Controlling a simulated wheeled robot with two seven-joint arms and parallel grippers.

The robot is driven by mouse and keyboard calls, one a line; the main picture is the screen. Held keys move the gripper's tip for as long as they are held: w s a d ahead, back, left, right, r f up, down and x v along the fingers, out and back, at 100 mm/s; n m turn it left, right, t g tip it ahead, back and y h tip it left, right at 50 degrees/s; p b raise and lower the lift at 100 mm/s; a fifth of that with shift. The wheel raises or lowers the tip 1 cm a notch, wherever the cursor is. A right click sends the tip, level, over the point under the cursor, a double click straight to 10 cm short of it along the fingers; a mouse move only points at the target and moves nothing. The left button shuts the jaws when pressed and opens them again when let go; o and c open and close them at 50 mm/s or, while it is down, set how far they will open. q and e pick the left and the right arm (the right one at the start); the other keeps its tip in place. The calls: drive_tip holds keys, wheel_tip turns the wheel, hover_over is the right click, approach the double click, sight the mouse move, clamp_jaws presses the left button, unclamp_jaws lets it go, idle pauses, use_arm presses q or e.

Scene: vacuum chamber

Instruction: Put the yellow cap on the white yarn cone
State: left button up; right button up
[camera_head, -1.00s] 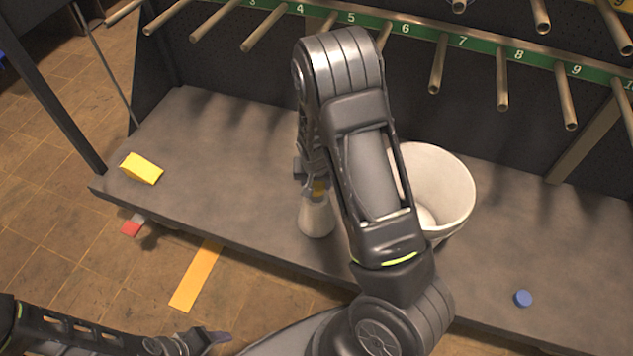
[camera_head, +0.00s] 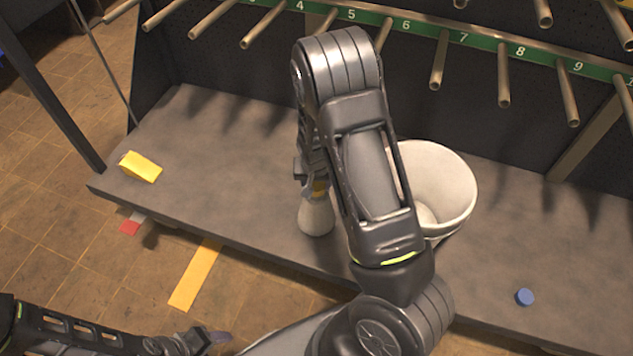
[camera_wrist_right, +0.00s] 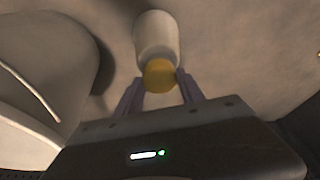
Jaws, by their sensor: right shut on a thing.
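The white yarn cone (camera_head: 316,219) stands on the grey bench, left of the white bucket. It also shows in the right wrist view (camera_wrist_right: 156,38). The yellow cap (camera_wrist_right: 160,74) is at the cone's narrow top end in the wrist view; in the head view a bit of the cap (camera_head: 320,187) shows at the cone's top. My right gripper (camera_wrist_right: 160,80) is shut on the cap, one finger on each side. Whether the cap is fully seated I cannot tell. My left gripper (camera_head: 205,340) is low at the bottom left, away from the bench; its jaws are unclear.
A white bucket (camera_head: 455,190) stands right of my right arm. A yellow wedge-shaped object (camera_head: 141,167) lies at the bench's left end and a blue cap (camera_head: 525,297) at its right front. Numbered pegs (camera_head: 439,60) stick out above the bench (camera_head: 230,150).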

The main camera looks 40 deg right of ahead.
drive_tip(key=shift+f+b, duration=0.6)
drive_tip(key=shift+f, duration=0.35)
drive_tip(key=o, duration=1.4)
drive_tip(key=shift+r, duration=0.1)
drive_tip(key=shift+p+v, duration=1.1)
drive_tip(key=shift+v, duration=2.8)
